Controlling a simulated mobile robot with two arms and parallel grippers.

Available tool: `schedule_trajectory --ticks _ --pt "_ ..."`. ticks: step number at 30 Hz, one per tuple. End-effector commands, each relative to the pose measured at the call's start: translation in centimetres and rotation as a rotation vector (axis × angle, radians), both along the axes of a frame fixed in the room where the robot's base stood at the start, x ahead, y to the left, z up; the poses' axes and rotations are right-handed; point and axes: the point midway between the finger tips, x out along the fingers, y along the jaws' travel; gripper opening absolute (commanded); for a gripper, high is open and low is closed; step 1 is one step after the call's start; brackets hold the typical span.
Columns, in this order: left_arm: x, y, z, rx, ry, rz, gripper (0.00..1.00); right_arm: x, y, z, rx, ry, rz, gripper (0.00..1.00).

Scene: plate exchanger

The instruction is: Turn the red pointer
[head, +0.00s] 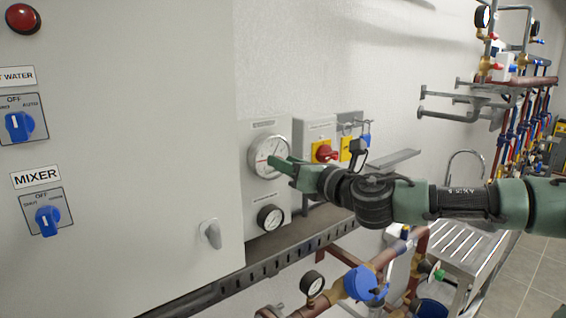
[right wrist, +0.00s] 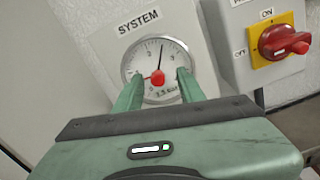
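The red pointer (right wrist: 158,77) sits at the middle of a round white gauge (right wrist: 142,62) under a "SYSTEM" label in the right wrist view. In the head view the gauge (head: 265,158) is on the grey panel right of the cabinet. My right gripper (right wrist: 158,80) is open, with one green finger on each side of the red pointer, over the gauge face. Whether the fingers touch the gauge, I cannot tell. In the head view the right gripper (head: 284,168) reaches the gauge from the right and hides part of its face. My left gripper is not in view.
A red rotary switch on a yellow plate (head: 322,151) is just right of the gauge, close to my gripper. A cabinet (head: 140,120) with blue knobs stands left. Pipes (head: 385,255) run below a dark rail (head: 285,258).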

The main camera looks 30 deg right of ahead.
Motion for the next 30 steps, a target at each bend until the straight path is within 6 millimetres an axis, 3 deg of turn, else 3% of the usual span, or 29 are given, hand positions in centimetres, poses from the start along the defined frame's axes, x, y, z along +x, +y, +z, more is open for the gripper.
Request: schedule_trajectory --ticks 16,17,21,30 --pt "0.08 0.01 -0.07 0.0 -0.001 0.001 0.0 1.01 0.3 -0.03 0.002 0.0 0.004 0.39" --pt "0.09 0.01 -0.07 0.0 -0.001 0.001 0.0 1.01 0.3 -0.03 0.002 0.0 0.004 0.36" --pt "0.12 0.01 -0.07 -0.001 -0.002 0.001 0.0 1.01 0.29 -0.03 0.002 0.0 0.004 0.0" --pt "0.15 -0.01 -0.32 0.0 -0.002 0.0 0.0 1.0 0.28 -0.09 0.016 0.0 0.004 0.0"
